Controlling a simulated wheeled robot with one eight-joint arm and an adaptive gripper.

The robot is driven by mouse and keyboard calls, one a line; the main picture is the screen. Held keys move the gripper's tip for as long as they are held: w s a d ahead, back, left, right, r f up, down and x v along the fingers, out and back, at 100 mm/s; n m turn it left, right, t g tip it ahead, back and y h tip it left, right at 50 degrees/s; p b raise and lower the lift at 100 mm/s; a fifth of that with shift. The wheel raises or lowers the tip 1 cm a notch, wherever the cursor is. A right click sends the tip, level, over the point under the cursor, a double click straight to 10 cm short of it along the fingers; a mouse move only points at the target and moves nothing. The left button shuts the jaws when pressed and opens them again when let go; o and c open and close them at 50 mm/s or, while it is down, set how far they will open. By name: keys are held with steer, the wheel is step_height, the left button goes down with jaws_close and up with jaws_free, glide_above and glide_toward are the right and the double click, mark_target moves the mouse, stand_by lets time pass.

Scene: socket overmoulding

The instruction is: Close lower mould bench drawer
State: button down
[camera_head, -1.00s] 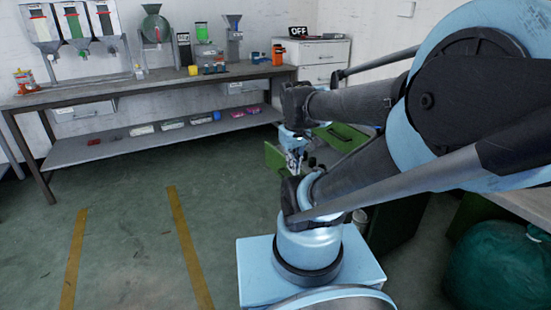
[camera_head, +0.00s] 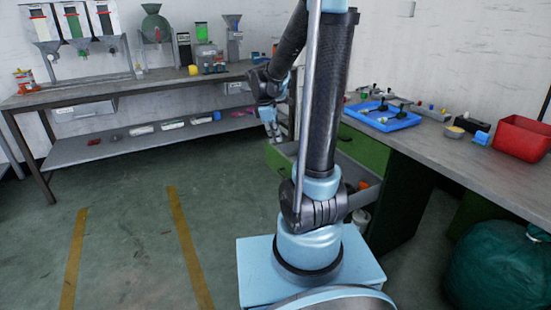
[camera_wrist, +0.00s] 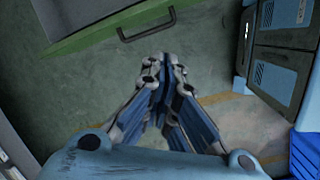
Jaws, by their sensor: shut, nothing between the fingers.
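The lower mould bench drawer stands pulled out from the bench. Its green front (camera_head: 279,160) shows left of my arm in the head view, and my arm hides its middle. The wrist view shows the drawer's green front edge (camera_wrist: 100,30) at the top left, with a dark bar handle (camera_wrist: 147,25) on it. My gripper (camera_head: 273,133) is above and slightly left of the drawer front in the head view. In the wrist view my gripper (camera_wrist: 165,65) is shut and empty, with its fingertips below the handle in the picture and apart from it.
The mould bench (camera_head: 440,150) carries a blue tray (camera_head: 383,116) and a red bin (camera_head: 521,138). A closed green upper drawer front (camera_head: 363,149) is under its top. A green bag (camera_head: 500,270) stands at the lower right. A long bench (camera_head: 130,90) lines the back wall. Floor at left is clear.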

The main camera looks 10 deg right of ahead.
steer(key=w+a+f+n+h, duration=0.1)
steer(key=w+a+f+n, duration=0.1)
steer(key=w+f+n, duration=0.3)
steer(key=w+a+f+n, duration=0.1)
steer(key=w+a+f, duration=0.1)
steer(key=w, duration=0.4)
steer(key=w+d+f, duration=0.3)
steer(key=d+f, duration=0.4)
steer(key=f, duration=0.3)
steer(key=shift+f+n+h, duration=0.2)
steer(key=shift+n+h, duration=0.1)
steer(key=shift+w, duration=0.15)
